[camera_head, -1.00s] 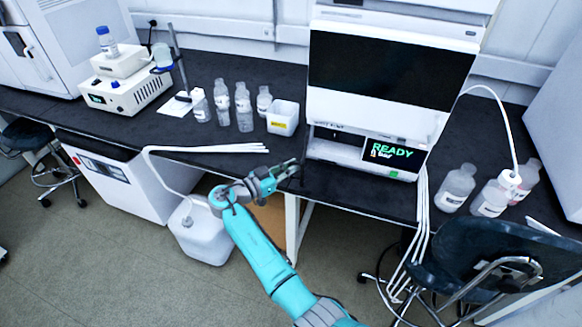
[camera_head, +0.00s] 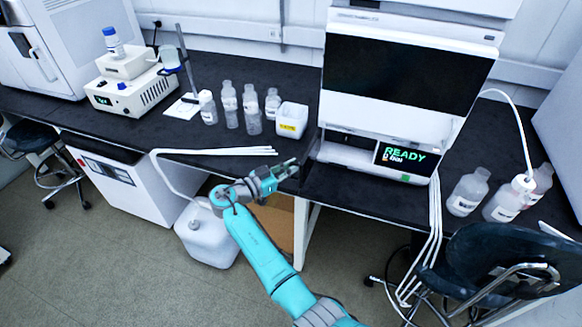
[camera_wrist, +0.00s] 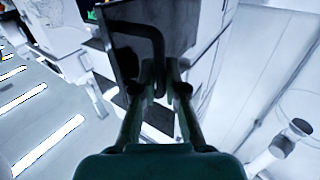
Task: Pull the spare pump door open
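My gripper (camera_wrist: 160,72) has its two fingers close on either side of a dark bent handle (camera_wrist: 156,45), with little or no gap at the bar. The handle stands in front of a dark panel (camera_wrist: 128,42) on a white unit in the wrist view. I cannot tell whether this panel is the spare pump door or how far it stands open. In the head view my gripper (camera_head: 289,169) is at the bench's front edge, just left of the white instrument stack (camera_head: 402,118). The handle is too small or hidden to make out there.
The stack's lit display (camera_head: 404,156) reads READY. Several bottles (camera_head: 240,108) and a white tub (camera_head: 291,120) stand on the black bench. White tubing (camera_head: 215,152) crosses the front edge above a white canister (camera_head: 207,235). A dark chair (camera_head: 490,250) blocks the lower right.

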